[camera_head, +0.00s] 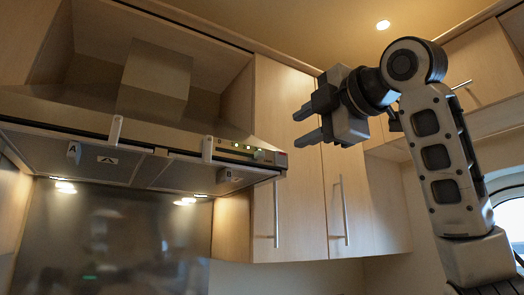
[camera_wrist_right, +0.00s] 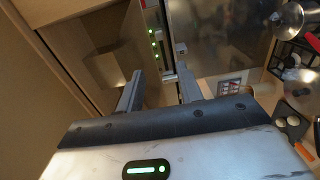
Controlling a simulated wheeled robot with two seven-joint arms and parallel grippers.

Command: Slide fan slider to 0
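The range hood (camera_head: 190,145) hangs at the left in the head view. Its front edge carries a control panel (camera_head: 248,150) with small green lights near the right end. The panel also shows in the right wrist view (camera_wrist_right: 153,45), beyond my fingers. I cannot tell which part is the fan slider, or its setting. My right gripper (camera_head: 304,125) is open and empty, in front of the cabinets and to the right of the hood's corner, apart from it. In the wrist view its two fingers (camera_wrist_right: 160,88) are spread, with the panel above the gap. My left gripper is not in view.
Wooden cabinet doors with a long bar handle (camera_head: 276,214) and another handle (camera_head: 345,212) stand right of the hood. Two upright light-coloured pieces stand on the hood's front edge (camera_head: 116,130). In the wrist view a counter with utensils (camera_wrist_right: 290,75) lies at the right.

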